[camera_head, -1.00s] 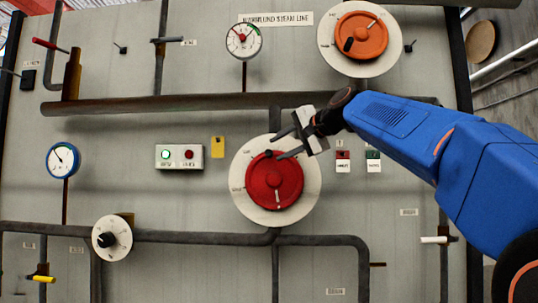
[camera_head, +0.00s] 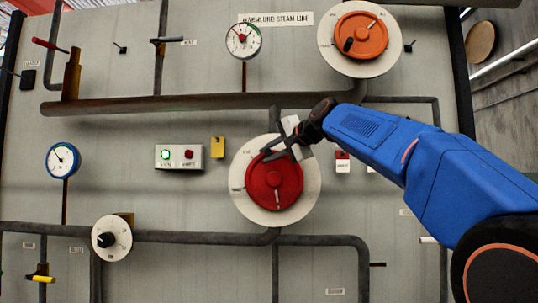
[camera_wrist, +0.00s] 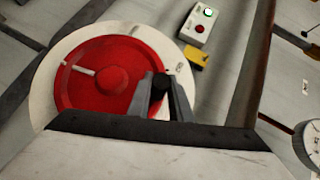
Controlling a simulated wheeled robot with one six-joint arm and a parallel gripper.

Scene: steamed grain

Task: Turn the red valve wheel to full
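The red valve wheel (camera_head: 274,183) sits on a round white dial plate (camera_head: 308,194) in the middle of the panel. Its white pointer mark is at the bottom in the head view. In the wrist view the red wheel (camera_wrist: 98,78) fills the left, with a white mark left of its hub. My gripper (camera_head: 268,155) is at the wheel's upper edge. In the wrist view my gripper's fingers (camera_wrist: 160,88) stand on either side of the black knob (camera_wrist: 162,84) on the wheel's rim. I cannot tell whether they press on it.
An orange wheel (camera_head: 361,37) is above right. A dark pipe (camera_head: 170,103) crosses above the red wheel. A pressure gauge (camera_head: 243,40) is higher up.

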